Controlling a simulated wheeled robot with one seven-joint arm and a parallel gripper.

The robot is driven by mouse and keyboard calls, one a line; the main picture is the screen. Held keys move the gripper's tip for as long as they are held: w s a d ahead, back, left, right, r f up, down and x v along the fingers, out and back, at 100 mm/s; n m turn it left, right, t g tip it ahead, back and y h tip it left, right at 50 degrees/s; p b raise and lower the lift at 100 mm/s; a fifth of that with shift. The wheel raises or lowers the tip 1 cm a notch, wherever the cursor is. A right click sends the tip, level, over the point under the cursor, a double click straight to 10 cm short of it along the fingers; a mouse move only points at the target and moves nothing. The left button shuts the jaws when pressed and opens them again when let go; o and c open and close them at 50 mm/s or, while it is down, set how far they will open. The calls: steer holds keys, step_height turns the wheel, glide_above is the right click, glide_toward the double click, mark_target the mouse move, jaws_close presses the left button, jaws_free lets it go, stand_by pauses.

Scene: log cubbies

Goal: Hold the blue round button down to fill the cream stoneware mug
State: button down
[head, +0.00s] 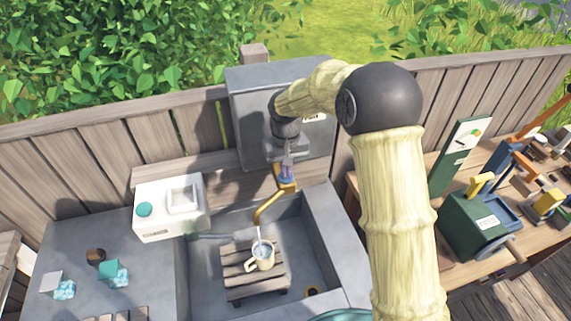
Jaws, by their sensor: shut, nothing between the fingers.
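The cream stoneware mug (262,259) stands upright on a slatted wooden stand in the grey basin, under the tip of the brass spout (265,208). A thin pale stream runs from the spout into the mug, and bluish water shows inside. My gripper (287,174) is shut and empty, pointing down at the top of the spout in front of the grey panel (246,118). A small bluish-purple part shows at its fingertips. I cannot clearly make out the blue round button; my gripper and arm cover that area.
A white box (169,222) with a teal round knob (144,209) stands left of the basin. Small cubes and a brown round object (96,256) lie on the left counter. A green machine (474,224) and other tools crowd the right bench. A wooden fence runs behind.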

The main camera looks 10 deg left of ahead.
steer(key=shift+s+d+f, duration=0.1)
steer(key=shift+s+f, duration=0.1)
steer(key=shift+f, duration=0.1)
steer(key=r+p, duration=0.1)
steer(key=r, duration=0.1)
steer(key=r+p, duration=0.2)
steer(key=r, duration=0.1)
steer(key=shift+w, duration=0.2)
step_height(320, 180, up, 10)
steer(key=b, duration=0.3)
steer(key=shift+f, duration=0.2)
steer(key=shift+s, duration=0.1)
stand_by(0.6)
